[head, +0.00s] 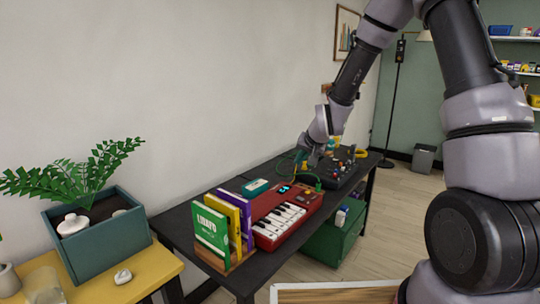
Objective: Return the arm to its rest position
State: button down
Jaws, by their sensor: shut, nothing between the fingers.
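My arm rises at the right of the head view, bends over at the top, and reaches down toward the dark table. The fingers are small here and partly hidden by cables and the devices. I see nothing held in it. I cannot tell whether the fingertips touch anything.
Upright books (212,235) stand in a wooden holder at the table's near end. A teal planter (100,240) with a fern sits on a yellow table (150,272) at left. Floor (400,215) is open to the right.

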jog(key=s+d+r+h, duration=0.1)
jog(key=s+d+r, duration=0.5)
jog(key=r, duration=0.4)
jog(key=s+d+r, duration=0.4)
jog(key=s+r, duration=0.3)
jog(key=r, duration=0.2)
jog(key=s+d+r+m, duration=0.1)
jog(key=s+d+r, duration=0.1)
jog(key=s, duration=0.6)
jog(key=s+d+r+m, duration=0.1)
jog(key=s+r, duration=0.3)
jog(key=s, duration=0.5)
jog(key=shift+s+d+r+g, duration=0.3)
jog(key=shift+d+r, duration=0.05)
jog(key=shift+d, duration=0.45)
